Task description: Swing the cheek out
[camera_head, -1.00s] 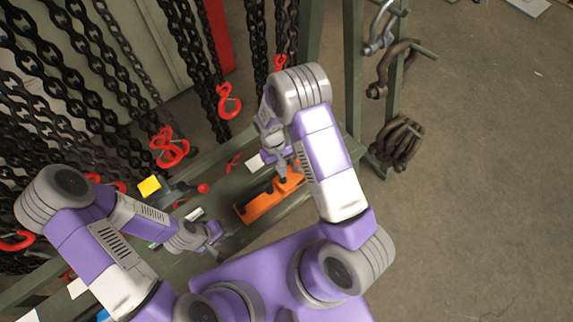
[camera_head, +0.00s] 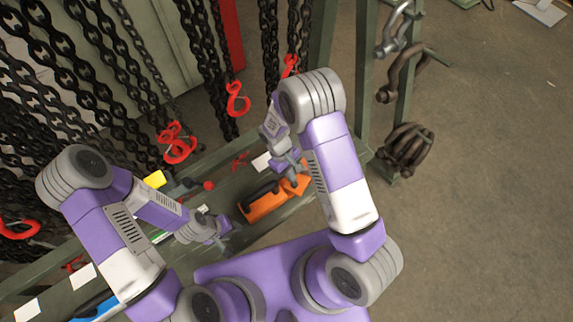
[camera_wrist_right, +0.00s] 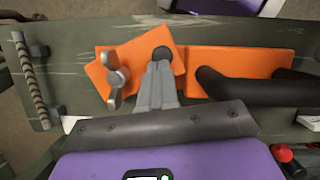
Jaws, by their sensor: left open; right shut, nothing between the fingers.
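An orange fixture (camera_head: 262,206) lies on the green bench. In the right wrist view its long orange part (camera_wrist_right: 235,58) carries a black bar or handle (camera_wrist_right: 250,88). To its left is a shorter orange plate (camera_wrist_right: 110,72), probably the cheek, turned at an angle to the long part. The plate carries a grey wing nut (camera_wrist_right: 117,80) and a dark round spot (camera_wrist_right: 161,54). My right gripper (camera_wrist_right: 160,66) is shut with nothing in it, its tips over the plate beside that spot; contact cannot be told. My left gripper (camera_head: 226,230) is open, left of the fixture.
A ribbed rod (camera_wrist_right: 32,82) stands at the bench's left in the wrist view. Black chains and red hooks (camera_head: 237,98) hang behind the bench. A red-tipped dark tool (camera_head: 208,185) and yellow block (camera_head: 155,179) lie left of the fixture. Shackles (camera_head: 408,150) hang at right.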

